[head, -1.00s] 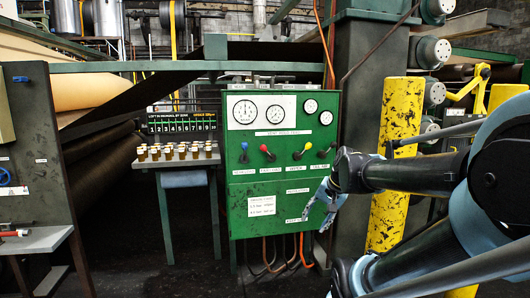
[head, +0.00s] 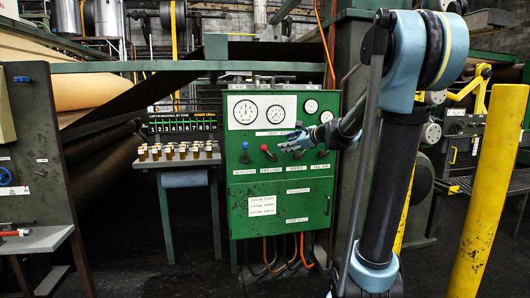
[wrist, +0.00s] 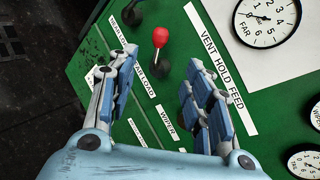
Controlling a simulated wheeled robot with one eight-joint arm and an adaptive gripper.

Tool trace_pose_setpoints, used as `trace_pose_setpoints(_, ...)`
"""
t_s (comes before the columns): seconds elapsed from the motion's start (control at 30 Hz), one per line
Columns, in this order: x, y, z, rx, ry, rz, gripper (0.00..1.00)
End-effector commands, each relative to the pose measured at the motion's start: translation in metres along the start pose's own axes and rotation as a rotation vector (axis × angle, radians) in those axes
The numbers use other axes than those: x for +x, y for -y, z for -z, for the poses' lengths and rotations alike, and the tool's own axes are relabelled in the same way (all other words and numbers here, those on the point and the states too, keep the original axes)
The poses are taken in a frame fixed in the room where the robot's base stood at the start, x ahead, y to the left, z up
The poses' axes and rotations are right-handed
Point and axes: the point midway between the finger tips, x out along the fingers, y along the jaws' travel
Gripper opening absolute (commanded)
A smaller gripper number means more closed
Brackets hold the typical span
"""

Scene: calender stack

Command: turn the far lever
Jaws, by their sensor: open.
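A green control panel (head: 240,195) carries a row of levers below its gauges. The yellow-knobbed lever is hidden behind my gripper (head: 283,143). My gripper is open and empty in front of the panel, right of the red lever. In the wrist view my gripper (wrist: 163,65) has the red lever (wrist: 160,38) showing between and beyond its fingertips; contact cannot be told.
Round gauges (head: 246,112) sit above the levers. A small stand of brass-coloured pieces (head: 180,152) is left of the panel. A yellow post (head: 487,190) stands at the right. Hoses hang below the panel. Dark floor left of it looks clear.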

Motion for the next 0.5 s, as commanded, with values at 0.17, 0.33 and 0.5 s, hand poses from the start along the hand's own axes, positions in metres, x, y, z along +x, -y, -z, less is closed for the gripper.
trace_pose_setpoints(0.17,0.015,0.001,0.000,0.004,0.002,0.000,0.46)
trace_pose_setpoints(0.33,0.039,0.000,0.000,0.001,0.001,-0.001,0.46)
trace_pose_setpoints(0.5,0.064,0.000,-0.001,0.001,0.002,-0.001,0.46)
